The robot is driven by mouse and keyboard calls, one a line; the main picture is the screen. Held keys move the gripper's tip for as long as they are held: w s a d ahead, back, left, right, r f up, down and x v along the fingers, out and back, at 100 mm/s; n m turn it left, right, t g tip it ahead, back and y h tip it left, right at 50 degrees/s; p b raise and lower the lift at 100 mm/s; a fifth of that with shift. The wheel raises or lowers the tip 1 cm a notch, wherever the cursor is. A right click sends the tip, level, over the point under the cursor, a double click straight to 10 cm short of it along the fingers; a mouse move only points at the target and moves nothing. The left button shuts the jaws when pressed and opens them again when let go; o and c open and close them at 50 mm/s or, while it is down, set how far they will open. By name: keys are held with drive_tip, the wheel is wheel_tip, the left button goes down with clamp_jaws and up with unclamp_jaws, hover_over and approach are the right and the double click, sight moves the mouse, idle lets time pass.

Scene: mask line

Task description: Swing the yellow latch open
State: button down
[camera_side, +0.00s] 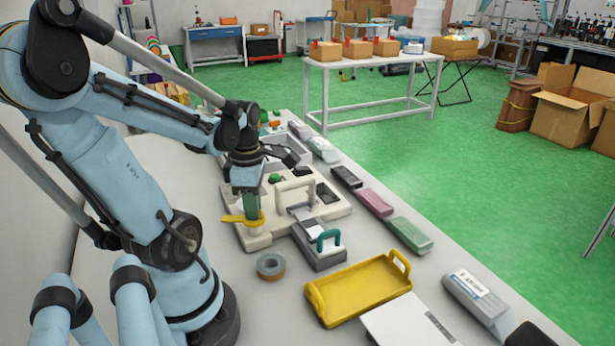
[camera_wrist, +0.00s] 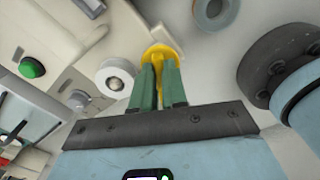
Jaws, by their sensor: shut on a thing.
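The yellow latch (camera_side: 236,219) is on the left front part of the cream machine base (camera_side: 258,242). In the side view its flat end points left. My gripper (camera_side: 252,213) comes down on it from above, with green fingers shut on the latch. In the wrist view, the yellow latch (camera_wrist: 161,50) shows at and between the fingertips of my gripper (camera_wrist: 160,74). The fingers hide part of the latch and its pivot.
A green button (camera_side: 274,178) and a cream handle frame (camera_side: 296,190) stand right of my gripper. A grey tape roll (camera_side: 270,266) lies in front of the base. A yellow tray (camera_side: 318,302) is nearer the camera. Several coloured boxes line the table's right edge.

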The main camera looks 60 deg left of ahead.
drive_tip(key=n, duration=0.5)
drive_tip(key=shift+n, duration=0.3)
idle(0.4)
drive_tip(key=c, duration=1.2)
unclamp_jaws()
drive_tip(key=shift+o, duration=0.2)
drive_tip(key=shift+r, duration=0.1)
wheel_tip(320, 180, up, 12)
